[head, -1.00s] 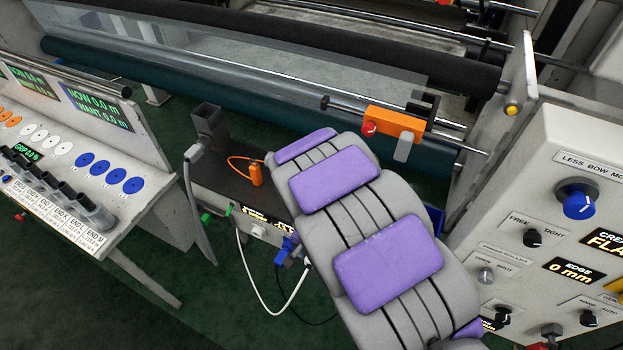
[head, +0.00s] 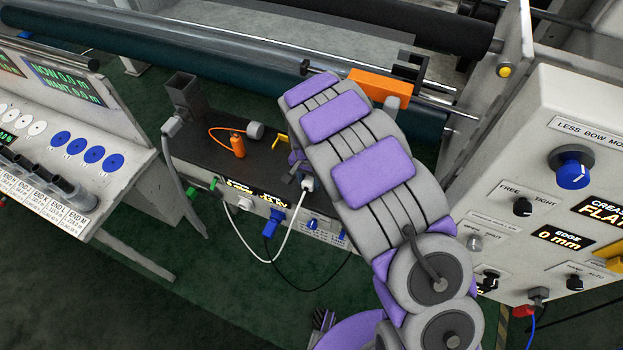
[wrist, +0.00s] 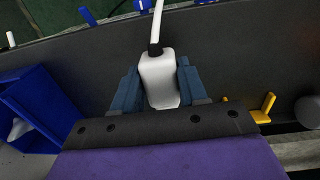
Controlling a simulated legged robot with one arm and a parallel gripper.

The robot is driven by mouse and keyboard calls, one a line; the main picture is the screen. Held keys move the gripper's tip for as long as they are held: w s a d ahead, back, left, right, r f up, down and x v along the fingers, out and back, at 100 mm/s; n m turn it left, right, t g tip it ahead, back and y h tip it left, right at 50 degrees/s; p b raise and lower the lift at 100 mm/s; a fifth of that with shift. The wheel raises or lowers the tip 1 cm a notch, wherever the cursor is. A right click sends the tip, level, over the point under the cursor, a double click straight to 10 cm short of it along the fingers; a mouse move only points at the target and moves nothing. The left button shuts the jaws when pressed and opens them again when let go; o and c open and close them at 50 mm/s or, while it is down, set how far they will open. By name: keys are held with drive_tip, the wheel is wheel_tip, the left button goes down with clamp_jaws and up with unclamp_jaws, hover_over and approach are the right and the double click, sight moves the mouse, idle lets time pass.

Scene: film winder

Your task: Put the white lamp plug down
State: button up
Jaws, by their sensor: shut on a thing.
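The white lamp plug (wrist: 160,75) is upright in the wrist view, between the two blue-grey fingers of my gripper (wrist: 157,88), which is shut on it. A white cord leaves its dark collar toward the top of the picture. In the head view the white plug (head: 308,184) shows beside my arm, near the front edge of the dark bench top (head: 205,150), with its cord hanging in a loop in front. My arm hides most of my gripper there. I cannot tell whether the plug touches the bench top.
On the bench top are an orange canister (head: 237,145) with an orange cord, a grey round piece (head: 255,130) and a yellow bracket (head: 281,143). A blue bin (wrist: 42,108) lies left in the wrist view. Blue connectors (head: 273,222) sit on the bench front. A control panel (head: 560,210) stands right.

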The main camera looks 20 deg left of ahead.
sight(310, 179)
drive_tip(key=shift+w+a+f, duration=0.15)
drive_tip(key=shift+w+a, duration=0.25)
drive_tip(key=shift+w, duration=0.15)
drive_tip(key=shift+w+a+f, duration=0.1)
drive_tip(key=shift+w+a, duration=0.25)
drive_tip(key=shift+w, duration=0.2)
drive_tip(key=shift+d+f+b, duration=0.25)
drive_tip(key=shift+d+f, duration=0.1)
drive_tip(key=shift+f, duration=0.5)
drive_tip(key=shift+d+f+b, duration=0.2)
drive_tip(key=shift+d+f, duration=0.1)
drive_tip(key=shift+f, duration=0.5)
drive_tip(key=shift+a, duration=0.1)
drive_tip(key=shift+a, duration=0.1)
drive_tip(key=shift+a, duration=0.1)
drive_tip(key=o, duration=1)
drive_tip(key=shift+a+f, duration=0.1)
drive_tip(key=shift+a, duration=0.1)
drive_tip(key=shift+o, duration=0.8)
drive_tip(key=shift+d, duration=0.25)
